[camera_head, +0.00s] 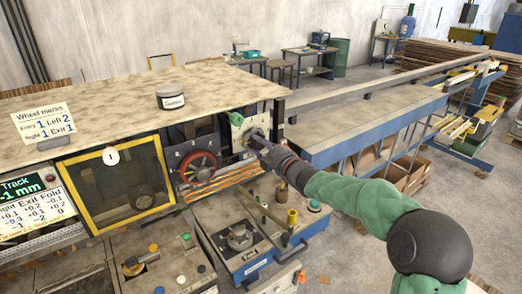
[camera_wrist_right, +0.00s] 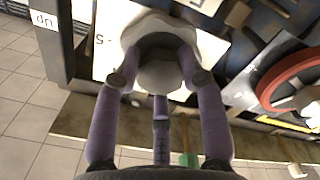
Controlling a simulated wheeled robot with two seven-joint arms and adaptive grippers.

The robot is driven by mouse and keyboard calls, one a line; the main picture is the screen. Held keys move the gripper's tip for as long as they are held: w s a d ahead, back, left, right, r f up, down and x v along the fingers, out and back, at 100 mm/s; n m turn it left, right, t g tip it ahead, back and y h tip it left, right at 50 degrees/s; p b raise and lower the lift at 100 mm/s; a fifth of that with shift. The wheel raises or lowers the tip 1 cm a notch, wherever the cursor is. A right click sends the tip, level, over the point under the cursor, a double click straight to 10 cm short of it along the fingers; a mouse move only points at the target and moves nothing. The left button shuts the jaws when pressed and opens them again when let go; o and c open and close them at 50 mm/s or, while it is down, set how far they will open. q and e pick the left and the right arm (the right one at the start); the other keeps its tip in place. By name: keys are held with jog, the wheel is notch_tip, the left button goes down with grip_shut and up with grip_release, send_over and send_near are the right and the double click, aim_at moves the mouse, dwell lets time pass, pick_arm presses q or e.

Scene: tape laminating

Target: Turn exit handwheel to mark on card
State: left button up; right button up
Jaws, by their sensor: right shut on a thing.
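The paper card (camera_head: 43,121) headed "Wheel marks" stands on the bench top at the left of the head view; it appears to read Entry 1, Left 2, Right 1, Exit 1. My right gripper (camera_head: 258,142) reaches to a pale plate (camera_head: 237,132) at the machine's right end. In the right wrist view, my gripper's purple fingers (camera_wrist_right: 160,85) are shut on a pale grey lobed handwheel (camera_wrist_right: 150,28) in front of a white dial plate (camera_wrist_right: 107,60). One digit, like a 5, shows on the plate; the wheel's pointer is hidden. My left gripper is not in view.
A red handwheel (camera_head: 197,168) sits left of my gripper, and also shows in the wrist view (camera_wrist_right: 302,82). A yellow-framed window (camera_head: 117,183) and a track display (camera_head: 22,188) are further left. A long blue conveyor (camera_head: 365,123) extends behind my arm.

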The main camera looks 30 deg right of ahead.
jog(key=shift+f, duration=0.35)
jog(key=o, duration=1.1)
jog(key=shift+c, duration=0.2)
jog(key=shift+o, duration=0.4)
jog(key=shift+d+r, duration=0.1)
jog(key=shift+r, duration=0.1)
jog(key=shift+s, duration=0.1)
jog(key=s, duration=1.1)
jog(key=shift+s+d, duration=0.4)
